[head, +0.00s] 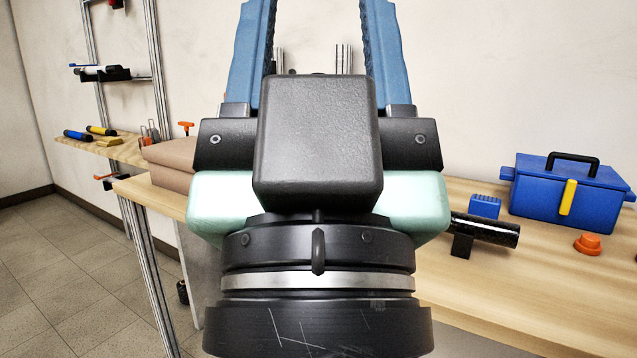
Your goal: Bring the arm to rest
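My gripper (317,25) fills the middle of the head view, seen from its back and pointing up. Its two blue fingers stand well apart, with only wall and metal posts showing through the gap. The fingertips run past the top edge. The black and pale green gripper body and dark wrist hide the middle of the workbench (560,285) behind it. I see nothing held between the visible parts of the fingers.
On the bench at right are a blue toolbox (570,195), a small blue block (485,206), a black tube (485,229) and an orange piece (587,243). A shelf (100,147) with tools stands at left. The floor at left (60,280) is clear.

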